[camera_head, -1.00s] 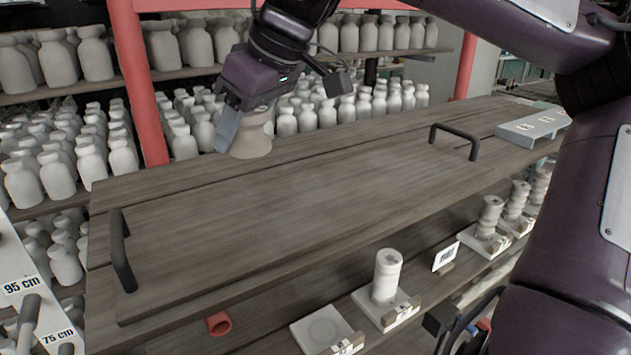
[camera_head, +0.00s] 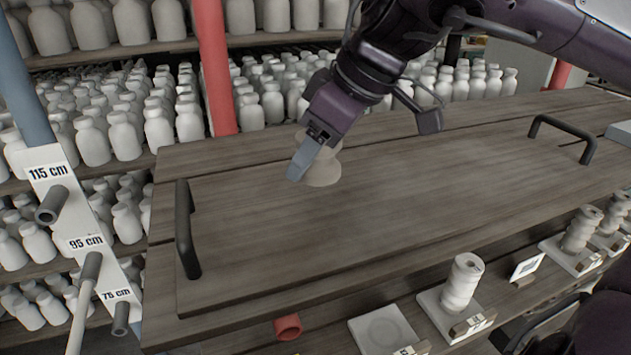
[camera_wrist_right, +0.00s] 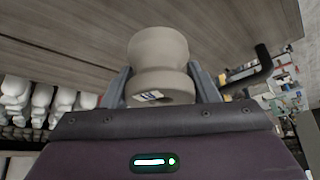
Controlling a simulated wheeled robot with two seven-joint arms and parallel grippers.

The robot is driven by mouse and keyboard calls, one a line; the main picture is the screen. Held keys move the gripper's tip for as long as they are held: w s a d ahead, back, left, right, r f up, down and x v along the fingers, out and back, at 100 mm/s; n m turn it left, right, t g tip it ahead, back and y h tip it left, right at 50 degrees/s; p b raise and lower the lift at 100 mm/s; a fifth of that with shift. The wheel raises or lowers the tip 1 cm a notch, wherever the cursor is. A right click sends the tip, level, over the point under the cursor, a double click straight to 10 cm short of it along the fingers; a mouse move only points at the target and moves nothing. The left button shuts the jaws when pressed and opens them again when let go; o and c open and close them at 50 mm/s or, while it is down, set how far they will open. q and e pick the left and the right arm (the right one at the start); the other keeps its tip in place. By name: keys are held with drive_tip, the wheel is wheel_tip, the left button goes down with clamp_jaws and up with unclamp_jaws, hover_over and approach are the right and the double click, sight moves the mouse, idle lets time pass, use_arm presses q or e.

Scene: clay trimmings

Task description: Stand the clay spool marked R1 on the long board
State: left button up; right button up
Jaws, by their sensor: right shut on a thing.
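The clay spool (camera_head: 322,170) is pale grey-beige with a narrow waist and wider ends; its mark is too small to read. My right gripper (camera_head: 304,160) is shut on it, over the far left part of the long board (camera_head: 400,205). In the right wrist view the spool (camera_wrist_right: 158,55) stands between the two fingers of the right gripper (camera_wrist_right: 165,85), with a small label on its near end. Whether its base touches the board cannot be told. My left gripper is not in view.
The board has black handles at its left (camera_head: 186,230) and right (camera_head: 562,135) ends. Twisted clay pieces (camera_head: 462,285) stand on small plates along the front shelf, beside an empty plate (camera_head: 383,330). Shelves of bottles stand behind.

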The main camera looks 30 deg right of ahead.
sight(340, 151)
drive_tip(key=shift+f, duration=2.75)
drive_tip(key=shift+s, duration=0.1)
drive_tip(key=shift+f, duration=0.1)
drive_tip(key=o, duration=1.2)
drive_tip(key=shift+c, duration=0.2)
drive_tip(key=shift+r, duration=0.3)
drive_tip(key=b+v, duration=0.1)
drive_tip(key=v, duration=1)
drive_tip(key=shift+s+r, duration=0.25)
drive_tip(key=shift+d, duration=0.1)
drive_tip(key=shift+f, duration=0.1)
